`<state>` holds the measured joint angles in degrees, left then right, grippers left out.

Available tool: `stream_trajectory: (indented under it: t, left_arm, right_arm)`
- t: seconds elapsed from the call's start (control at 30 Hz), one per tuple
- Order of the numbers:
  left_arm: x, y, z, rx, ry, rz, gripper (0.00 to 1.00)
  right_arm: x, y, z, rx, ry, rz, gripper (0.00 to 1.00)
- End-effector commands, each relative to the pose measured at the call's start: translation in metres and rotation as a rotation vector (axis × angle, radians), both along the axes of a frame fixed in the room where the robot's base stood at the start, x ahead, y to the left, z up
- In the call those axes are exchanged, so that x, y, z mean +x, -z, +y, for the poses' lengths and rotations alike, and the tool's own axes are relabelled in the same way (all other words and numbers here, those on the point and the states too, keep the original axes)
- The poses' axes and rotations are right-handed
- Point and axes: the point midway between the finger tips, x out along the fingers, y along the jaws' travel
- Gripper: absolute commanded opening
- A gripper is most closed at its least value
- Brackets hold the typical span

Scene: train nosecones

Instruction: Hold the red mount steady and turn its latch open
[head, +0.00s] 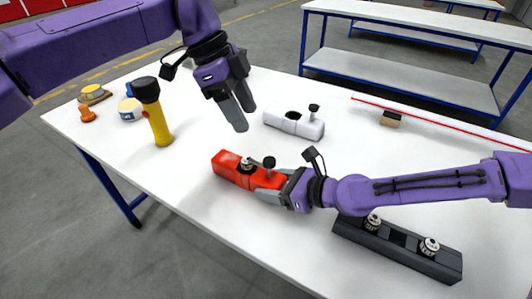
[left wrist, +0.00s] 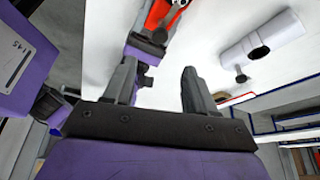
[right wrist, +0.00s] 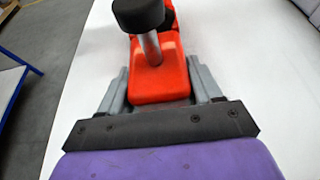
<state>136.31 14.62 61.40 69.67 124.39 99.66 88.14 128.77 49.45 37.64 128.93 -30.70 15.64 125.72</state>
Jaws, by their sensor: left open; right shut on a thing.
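The left wrist view shows part of the mount (left wrist: 160,14) beyond the fingers.
A white mount (head: 294,124) with a black knob stands behind the red one. A yellow flashlight (head: 157,118) stands at left. A dark block with two fittings (head: 398,249) lies at front right, under my right arm. A brush (head: 390,119) lies at back right.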

Motion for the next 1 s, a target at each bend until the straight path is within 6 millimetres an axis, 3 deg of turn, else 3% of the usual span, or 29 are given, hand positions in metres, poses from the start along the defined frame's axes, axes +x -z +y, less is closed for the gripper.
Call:
stream_trajectory:
  t: [0.17, 0.6, 0.77, 1.0]
  left_arm:
    - [-0.001, 0.012, -0.005, 0.006, -0.045, 0.02, 0.56]
    - [-0.01, 0.099, -0.04, 0.006, -0.044, 0.019, 0.56]
    - [-0.011, 0.11, -0.044, 0.005, -0.043, 0.017, 0.56]
    - [-0.011, 0.111, -0.045, 0.005, -0.043, 0.017, 0.56]
  right_arm:
    - [0.0, 0.0, 0.0, 0.0, 0.0, 0.0, 0.28]
    - [0.0, 0.0, 0.0, 0.0, 0.0, 0.0, 0.28]
    - [0.0, 0.0, 0.0, 0.0, 0.0, 0.0, 0.28]
    - [0.0, 0.0, 0.0, 0.0, 0.0, 0.0, 0.28]
